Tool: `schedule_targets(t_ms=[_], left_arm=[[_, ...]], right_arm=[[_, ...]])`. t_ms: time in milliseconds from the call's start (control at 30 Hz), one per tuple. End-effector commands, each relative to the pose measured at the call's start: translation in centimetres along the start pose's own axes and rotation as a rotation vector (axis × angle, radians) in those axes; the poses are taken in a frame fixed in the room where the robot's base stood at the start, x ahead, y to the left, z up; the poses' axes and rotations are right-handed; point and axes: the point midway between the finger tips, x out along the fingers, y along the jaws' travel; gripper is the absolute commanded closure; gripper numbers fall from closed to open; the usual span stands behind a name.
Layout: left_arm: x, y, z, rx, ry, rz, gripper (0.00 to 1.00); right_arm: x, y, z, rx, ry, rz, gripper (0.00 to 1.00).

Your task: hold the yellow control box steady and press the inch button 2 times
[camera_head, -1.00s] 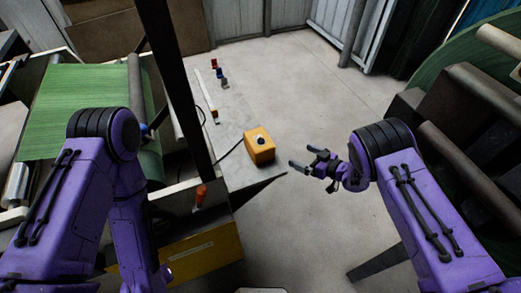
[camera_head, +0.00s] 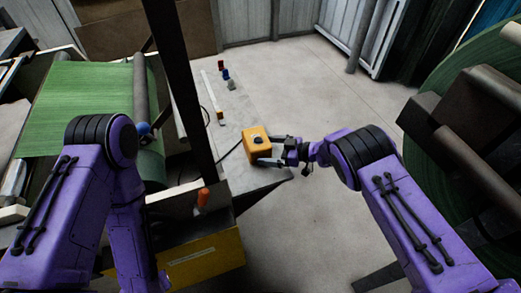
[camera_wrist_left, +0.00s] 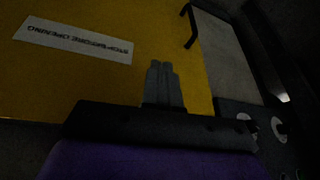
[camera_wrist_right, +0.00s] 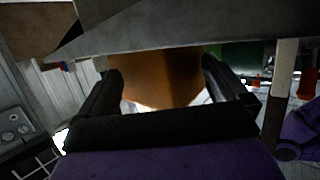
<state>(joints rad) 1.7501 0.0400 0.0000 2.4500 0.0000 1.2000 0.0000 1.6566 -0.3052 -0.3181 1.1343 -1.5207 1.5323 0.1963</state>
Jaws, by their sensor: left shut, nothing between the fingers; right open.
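The yellow control box (camera_head: 252,149) sits near the right edge of the grey table, with a dark round button (camera_head: 258,140) on its upper face. My right gripper (camera_head: 274,151) is open at the box's right side. In the right wrist view, the box (camera_wrist_right: 168,75) shows between the spread fingers (camera_wrist_right: 163,78); whether they touch it I cannot tell. My left gripper (camera_wrist_left: 163,84) is shut and empty in front of a yellow panel (camera_wrist_left: 90,75) with a white label. In the head view, the left fingers are hidden or too unclear to make out.
The grey table (camera_head: 240,176) also carries small red, blue and grey items (camera_head: 226,74) and a long pale bar (camera_head: 213,98). A dark post (camera_head: 185,85) stands left of the box.

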Motion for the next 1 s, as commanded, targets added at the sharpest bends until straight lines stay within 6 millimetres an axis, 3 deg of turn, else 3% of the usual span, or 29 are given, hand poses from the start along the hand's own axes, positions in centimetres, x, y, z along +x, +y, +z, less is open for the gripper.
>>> schedule_targets(t_ms=[400, 533, 600, 700, 733, 867, 967, 1000], left_arm=[[0.34, 0.03, 0.15, 0.000, 0.000, 0.000, 1.00], [0.34, 0.03, 0.15, 0.000, 0.000, 0.000, 1.00], [0.34, 0.03, 0.15, 0.000, 0.000, 0.000, 1.00], [0.34, 0.03, 0.15, 0.000, 0.000, 0.000, 1.00], [0.34, 0.03, 0.15, 0.000, 0.000, 0.000, 1.00], [0.34, 0.03, 0.15, 0.000, 0.000, 0.000, 1.00], [0.34, 0.03, 0.15, 0.000, 0.000, 0.000, 1.00], [0.34, 0.03, 0.15, 0.000, 0.000, 0.000, 1.00]], right_arm=[[0.51, -0.06, 0.13, 0.002, -0.001, 0.006, 0.03], [0.50, -0.06, 0.13, 0.002, -0.001, 0.006, 0.43], [0.50, -0.06, 0.13, 0.002, -0.001, 0.006, 0.57], [0.50, -0.06, 0.12, 0.002, 0.000, 0.006, 0.95], [0.50, -0.06, 0.12, 0.002, 0.000, 0.006, 1.00], [0.50, -0.06, 0.12, 0.002, 0.000, 0.006, 1.00], [0.50, -0.05, 0.12, 0.002, 0.000, 0.006, 0.73], [0.50, -0.05, 0.12, 0.002, 0.000, 0.006, 0.60]])
